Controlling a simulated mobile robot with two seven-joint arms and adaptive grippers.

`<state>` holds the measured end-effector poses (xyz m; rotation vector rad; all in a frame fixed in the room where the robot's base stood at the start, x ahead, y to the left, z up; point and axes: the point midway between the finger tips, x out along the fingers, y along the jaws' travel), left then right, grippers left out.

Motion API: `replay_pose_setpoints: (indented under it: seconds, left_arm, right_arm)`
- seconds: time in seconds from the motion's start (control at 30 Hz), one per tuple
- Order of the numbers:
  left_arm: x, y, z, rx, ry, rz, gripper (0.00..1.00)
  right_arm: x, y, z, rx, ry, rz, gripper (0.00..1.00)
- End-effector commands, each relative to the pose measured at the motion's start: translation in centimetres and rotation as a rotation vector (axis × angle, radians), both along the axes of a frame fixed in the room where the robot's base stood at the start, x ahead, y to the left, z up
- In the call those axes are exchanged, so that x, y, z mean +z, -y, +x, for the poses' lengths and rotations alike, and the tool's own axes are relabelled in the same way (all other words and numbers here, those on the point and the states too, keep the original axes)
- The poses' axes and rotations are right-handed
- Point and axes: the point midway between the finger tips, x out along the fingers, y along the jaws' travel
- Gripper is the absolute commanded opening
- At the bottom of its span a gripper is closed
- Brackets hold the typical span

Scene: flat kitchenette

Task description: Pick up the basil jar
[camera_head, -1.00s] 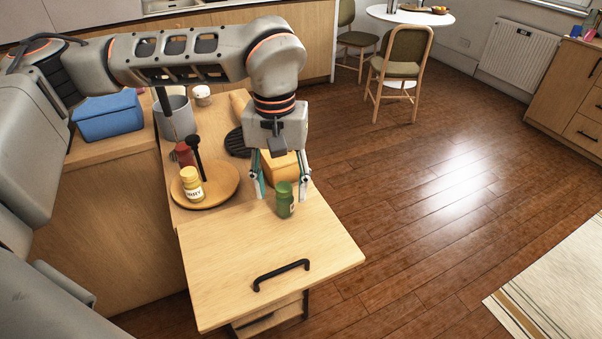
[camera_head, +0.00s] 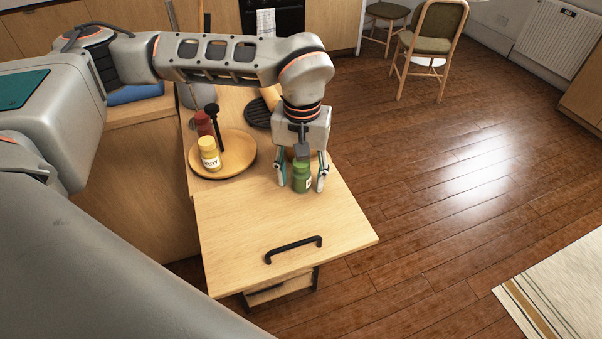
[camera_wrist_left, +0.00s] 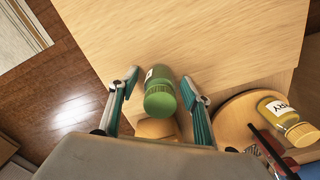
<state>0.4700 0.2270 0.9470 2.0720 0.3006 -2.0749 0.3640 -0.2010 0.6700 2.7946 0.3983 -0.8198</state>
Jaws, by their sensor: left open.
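The green jar (camera_head: 302,175), with a green lid and a white label whose text is too small to read, stands upright on the wooden counter. My left gripper (camera_head: 301,183) points down with its fingers apart, one on each side of the jar. In the left wrist view the jar (camera_wrist_left: 160,94) lies between the two open fingers (camera_wrist_left: 159,82), with a visible gap to each. My right gripper is not in view.
A black round trivet (camera_head: 257,113) lies behind. The counter in front, toward the black handle (camera_head: 293,248), is clear.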

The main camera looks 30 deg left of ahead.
Motion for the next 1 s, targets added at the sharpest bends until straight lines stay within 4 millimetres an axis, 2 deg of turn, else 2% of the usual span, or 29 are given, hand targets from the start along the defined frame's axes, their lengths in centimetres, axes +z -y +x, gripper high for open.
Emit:
replay_pose_setpoints:
  seconds: [0.17, 0.33, 0.37, 0.77, 0.87, 1.0]
  left_arm:
    - [0.0, 0.0, 0.0, 0.000, 0.000, 0.000, 0.48]
    - [0.0, 0.0, 0.0, 0.000, 0.000, 0.000, 0.07]
    - [0.0, 0.0, 0.0, 0.000, 0.000, 0.000, 0.05]
    - [0.4, 0.0, 0.0, 0.000, 0.000, -0.001, 0.05]
    - [1.2, 0.0, 0.1, 0.001, 0.001, -0.001, 0.05]
    - [3.5, 0.0, 0.1, 0.000, 0.005, -0.001, 0.05]
  right_arm:
    - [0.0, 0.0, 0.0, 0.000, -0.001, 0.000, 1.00]
    - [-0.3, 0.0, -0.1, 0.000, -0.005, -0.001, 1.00]
    - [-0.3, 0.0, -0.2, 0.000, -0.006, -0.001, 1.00]
    - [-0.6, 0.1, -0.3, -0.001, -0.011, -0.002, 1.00]
    - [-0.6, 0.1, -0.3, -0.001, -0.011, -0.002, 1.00]
    - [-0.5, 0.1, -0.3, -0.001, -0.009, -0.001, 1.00]
